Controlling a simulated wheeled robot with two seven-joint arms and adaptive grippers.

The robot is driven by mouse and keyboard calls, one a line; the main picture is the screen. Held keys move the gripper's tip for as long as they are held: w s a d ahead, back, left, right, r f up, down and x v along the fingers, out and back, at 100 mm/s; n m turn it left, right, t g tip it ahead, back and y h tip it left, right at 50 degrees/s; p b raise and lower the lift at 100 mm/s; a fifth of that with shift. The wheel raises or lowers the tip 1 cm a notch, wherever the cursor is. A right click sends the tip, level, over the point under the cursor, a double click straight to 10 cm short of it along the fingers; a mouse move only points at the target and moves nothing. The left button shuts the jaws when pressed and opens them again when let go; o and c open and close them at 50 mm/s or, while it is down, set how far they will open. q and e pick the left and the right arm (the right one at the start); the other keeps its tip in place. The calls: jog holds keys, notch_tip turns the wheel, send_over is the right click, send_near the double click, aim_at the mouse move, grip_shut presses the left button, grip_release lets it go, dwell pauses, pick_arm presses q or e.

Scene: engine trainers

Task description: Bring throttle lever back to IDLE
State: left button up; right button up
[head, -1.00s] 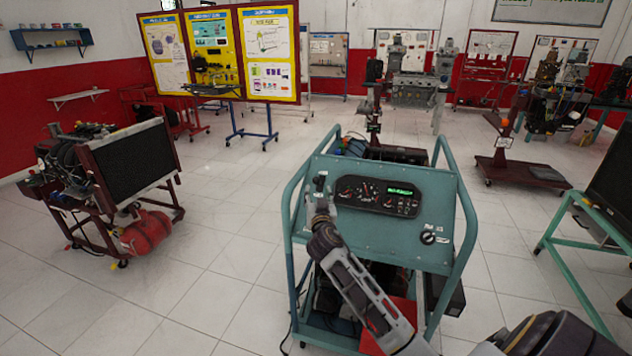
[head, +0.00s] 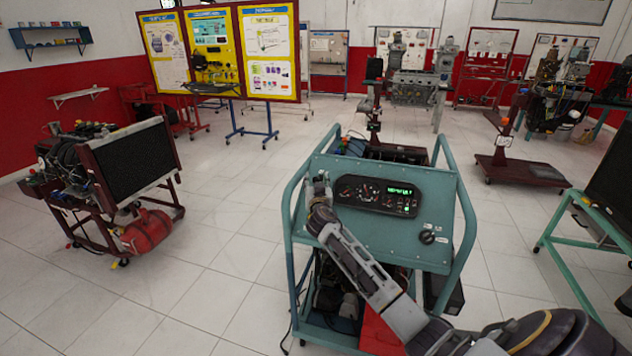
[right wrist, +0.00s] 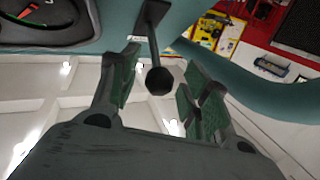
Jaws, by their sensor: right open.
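The throttle lever (right wrist: 158,79) shows in the right wrist view as a dark stem with a round black knob, coming off the teal panel. My right gripper (right wrist: 163,72) is open, with one green-padded finger on each side of the knob. A gap shows between the knob and each finger. In the head view my right gripper (head: 320,184) is at the upper left of the teal engine console (head: 440,205) and hides the lever there. The IDLE marking cannot be read. My left gripper is not in view.
The gauge cluster (head: 376,196) with a green display is right of my right gripper, and a black knob (head: 427,237) is lower right. The console's tubular side rail (head: 289,215) runs close on the left. Open floor surrounds the cart.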

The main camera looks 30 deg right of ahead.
jog(key=shift+w+d, duration=0.2)
jog(key=shift+w, duration=0.15)
grip_shut()
dwell(0.3)
